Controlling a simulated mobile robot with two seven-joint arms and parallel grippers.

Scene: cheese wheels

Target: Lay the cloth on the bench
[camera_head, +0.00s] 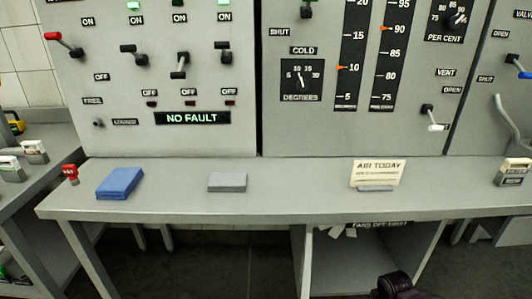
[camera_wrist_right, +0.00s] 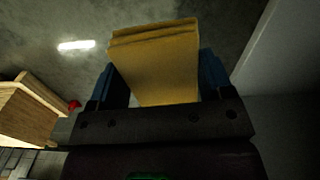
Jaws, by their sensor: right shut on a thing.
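A yellow folded cloth (camera_wrist_right: 155,80) is between the two blue fingers of my right gripper (camera_wrist_right: 158,68) in the right wrist view. The gripper is shut on it, and its layered edge faces away from the palm. The grey bench (camera_head: 290,198) runs across the head view in front of the control panels. A dark part of my right arm shows at the bottom edge of the head view, but the right gripper and the yellow cloth do not show there. My left gripper is in neither view.
On the bench are a blue folded pad (camera_head: 120,183), a grey block (camera_head: 227,182), a small red item (camera_head: 71,174), an "AIR TODAY" card (camera_head: 378,173) and a labelled holder (camera_head: 514,172) at right. Bare bench lies between the grey block and the card. Panels with levers (camera_head: 180,65) rise behind.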

